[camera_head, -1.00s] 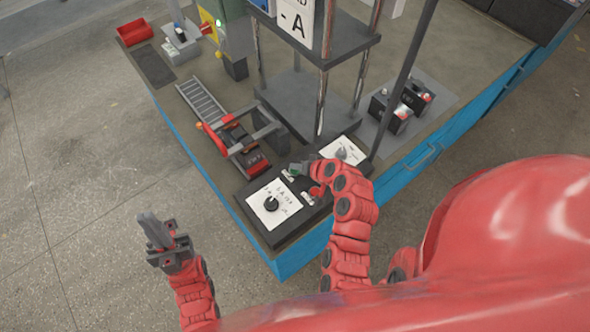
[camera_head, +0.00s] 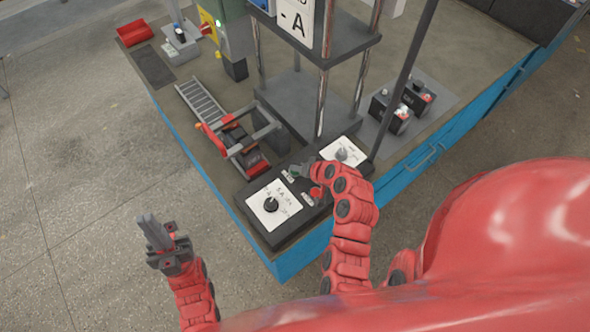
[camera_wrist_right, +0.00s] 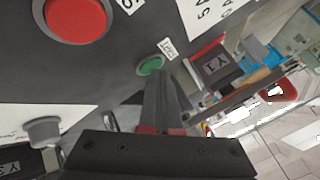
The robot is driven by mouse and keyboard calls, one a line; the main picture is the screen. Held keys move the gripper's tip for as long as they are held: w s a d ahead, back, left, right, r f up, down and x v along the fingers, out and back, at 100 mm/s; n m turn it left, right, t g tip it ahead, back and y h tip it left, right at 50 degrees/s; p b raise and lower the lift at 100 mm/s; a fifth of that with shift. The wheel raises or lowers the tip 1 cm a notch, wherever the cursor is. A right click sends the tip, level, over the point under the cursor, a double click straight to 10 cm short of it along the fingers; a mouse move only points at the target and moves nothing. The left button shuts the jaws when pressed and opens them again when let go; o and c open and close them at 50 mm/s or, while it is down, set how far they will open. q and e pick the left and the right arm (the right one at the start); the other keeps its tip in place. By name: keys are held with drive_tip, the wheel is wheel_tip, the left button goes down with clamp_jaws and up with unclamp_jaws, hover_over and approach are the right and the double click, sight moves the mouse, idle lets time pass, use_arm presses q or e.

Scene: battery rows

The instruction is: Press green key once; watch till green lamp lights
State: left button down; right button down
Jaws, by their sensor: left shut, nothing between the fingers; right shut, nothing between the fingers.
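The green key (camera_wrist_right: 151,65) is a round button on the dark control panel (camera_head: 285,233). In the right wrist view the tips of my right gripper (camera_wrist_right: 160,78) are shut and lie right at the key's lower edge, overlapping it. I cannot tell whether the key is pressed down. In the head view my right gripper (camera_head: 299,170) is over the panel and mostly covers the key. A small green lamp (camera_head: 218,22) on the grey-green box at the back looks bright. My left gripper (camera_head: 156,235) is shut and empty, off the table to the left.
A red button (camera_wrist_right: 77,18) sits beside the green key. White dial plates (camera_head: 290,203) flank the buttons. A roller track (camera_head: 203,102) with a red-and-black clamp stands behind the panel. A dark post rises at the right. Black batteries (camera_head: 392,115) stand on a grey mat.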

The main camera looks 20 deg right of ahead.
sight(297, 173)
drive_tip(key=shift+f, duration=0.15)
idle(0.3)
drive_tip(key=shift+r+p, duration=0.3)
drive_tip(key=shift+r, duration=0.55)
drive_tip(key=shift+r+p, duration=1.1)
drive_tip(key=shift+r, duration=1.45)
